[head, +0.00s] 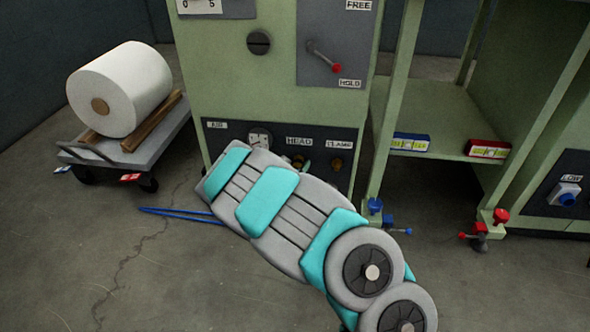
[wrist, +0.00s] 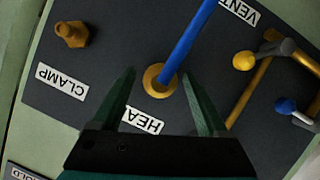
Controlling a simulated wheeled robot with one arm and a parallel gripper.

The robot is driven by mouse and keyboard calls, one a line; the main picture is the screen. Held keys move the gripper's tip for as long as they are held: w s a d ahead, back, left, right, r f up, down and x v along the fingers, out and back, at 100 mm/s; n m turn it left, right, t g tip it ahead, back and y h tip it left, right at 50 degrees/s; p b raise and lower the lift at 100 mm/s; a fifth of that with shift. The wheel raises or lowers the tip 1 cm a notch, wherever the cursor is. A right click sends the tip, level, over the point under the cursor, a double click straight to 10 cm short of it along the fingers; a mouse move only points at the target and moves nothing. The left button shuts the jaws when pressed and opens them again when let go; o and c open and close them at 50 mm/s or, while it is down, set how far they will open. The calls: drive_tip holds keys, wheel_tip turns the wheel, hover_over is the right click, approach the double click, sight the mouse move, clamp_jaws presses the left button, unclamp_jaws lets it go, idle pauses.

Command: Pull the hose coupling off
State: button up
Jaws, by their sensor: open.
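In the wrist view a blue hose (wrist: 190,40) runs down to a round brass fitting (wrist: 158,80) on the dark panel, beside the HEAD label. I cannot tell where coupling and port divide. My gripper (wrist: 159,73) is open, with one dark green finger on each side of the brass fitting and hose end. Both fingers appear apart from it. A second brass fitting (wrist: 72,34), by the CLAMP label, has no hose on it. In the head view my arm hides my gripper and most of the HEAD port; the CLAMP fitting (head: 337,163) shows there.
Part of a blue hose (head: 180,214) lies on the floor. A cart (head: 150,150) with a white roll stands left.

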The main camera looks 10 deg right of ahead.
clamp_jaws()
idle(0.6)
drive_tip(key=shift+s+a, duration=0.1)
drive_tip(key=shift+s, duration=0.2)
drive_tip(key=shift+s+a, duration=0.15)
drive_tip(key=shift+s, duration=0.15)
drive_tip(key=shift+s+a+b, duration=0.15)
drive_tip(key=shift+s+b, duration=0.25)
drive_tip(key=shift+s, duration=0.3)
drive_tip(key=shift+s+a, duration=0.1)
drive_tip(key=shift+s, duration=0.2)
drive_tip(key=shift+s+a+b, duration=0.25)
drive_tip(key=shift+s, duration=0.4)
drive_tip(key=shift+s+a+b, duration=0.2)
drive_tip(key=shift+s, duration=0.4)
